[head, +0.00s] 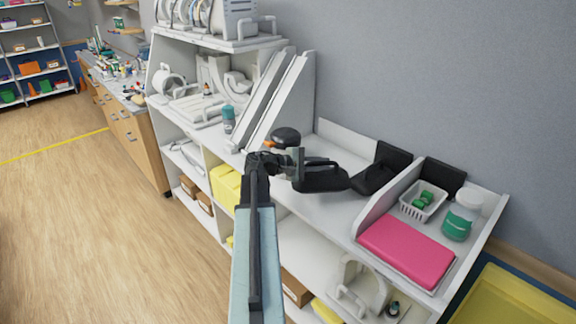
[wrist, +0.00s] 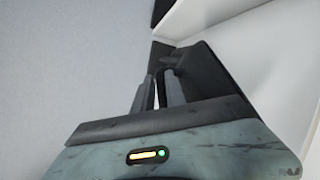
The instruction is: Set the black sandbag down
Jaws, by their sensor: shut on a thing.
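My gripper (head: 298,166) reaches over the white shelf top in the head view and is shut on the black sandbag (head: 322,180). The sandbag is dark and flat-looking, and extends to the right of the jaws. More black padded shapes lie beside it toward the divider, and I cannot tell which belong to the same bag. In the wrist view my gripper's two fingers (wrist: 157,92) stand close together. Dark material (wrist: 203,72) shows beside and beyond them. The exact grip point and any contact with the shelf are hidden.
The white shelf top (head: 335,212) is bare in front of the sandbag. Right of a divider are a pink pad (head: 407,250), a white basket (head: 423,201) and a green-labelled jar (head: 461,215). Tall slanted panels (head: 273,100) and a teal bottle (head: 228,119) stand left.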

